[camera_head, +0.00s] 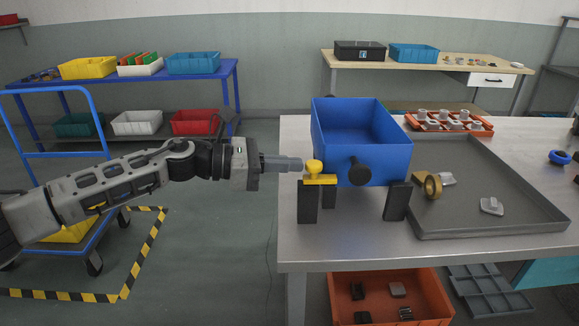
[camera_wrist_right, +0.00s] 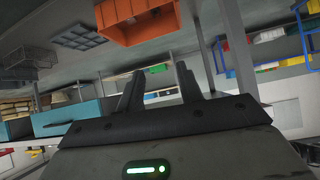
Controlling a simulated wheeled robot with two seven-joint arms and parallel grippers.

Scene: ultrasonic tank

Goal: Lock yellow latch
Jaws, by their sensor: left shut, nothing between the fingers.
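The yellow latch (camera_head: 320,179) is a flat bar with a round knob, at the front left corner of the blue tank (camera_head: 345,160), on top of a dark post. My left gripper (camera_head: 301,164) comes in level from the left with its fingers shut and empty. Its fingertips are just left of the yellow knob; I cannot tell whether they touch it. A black round knob (camera_head: 360,172) is on the tank's front. My right gripper (camera_wrist_right: 159,82) shows only in the right wrist view, with its fingers apart and nothing between them.
The tank stands on dark legs on a steel table (camera_head: 350,250). An orange bin (camera_head: 440,295) sits under the table. Open floor lies left of the table.

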